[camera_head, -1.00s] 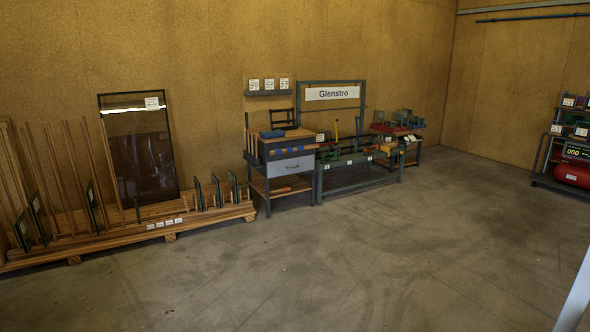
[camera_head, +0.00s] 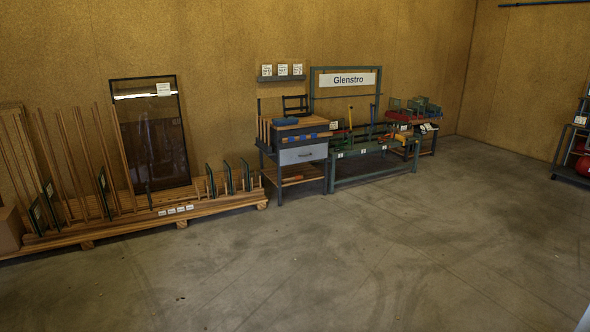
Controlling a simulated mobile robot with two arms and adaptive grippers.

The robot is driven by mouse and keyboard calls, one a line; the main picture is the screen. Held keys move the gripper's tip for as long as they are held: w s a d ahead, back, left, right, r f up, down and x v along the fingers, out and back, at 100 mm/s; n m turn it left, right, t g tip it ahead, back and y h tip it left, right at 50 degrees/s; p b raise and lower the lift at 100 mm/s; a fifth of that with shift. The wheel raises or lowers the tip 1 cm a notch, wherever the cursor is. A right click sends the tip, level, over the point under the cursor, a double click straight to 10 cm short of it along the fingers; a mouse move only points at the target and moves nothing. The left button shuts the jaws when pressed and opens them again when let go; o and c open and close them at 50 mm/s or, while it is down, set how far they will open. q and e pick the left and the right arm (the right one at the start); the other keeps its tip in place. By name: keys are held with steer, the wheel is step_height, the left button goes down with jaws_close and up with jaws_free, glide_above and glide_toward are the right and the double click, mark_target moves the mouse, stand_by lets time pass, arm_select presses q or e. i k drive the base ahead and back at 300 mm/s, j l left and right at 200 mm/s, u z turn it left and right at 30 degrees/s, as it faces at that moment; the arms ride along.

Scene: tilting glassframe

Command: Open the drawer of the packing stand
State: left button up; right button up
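The packing stand (camera_head: 292,150) stands against the back wall near the middle of the head view. It has a wooden top and a lower wooden shelf on dark legs. Its drawer (camera_head: 303,155) has a pale grey front with a small dark mark and appears shut. A blue item (camera_head: 285,121) and a dark frame (camera_head: 296,104) are on top. The stand is some way off across the floor. Neither of my grippers is in view.
A long wooden rack (camera_head: 130,226) with upright slats and panes runs along the wall at left. A green bench (camera_head: 375,173) under the Glenstro sign (camera_head: 348,80) adjoins the stand's right side. The concrete floor (camera_head: 330,260) in front is clear.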

mark_target(316, 151)
steer(key=i, duration=4.95)
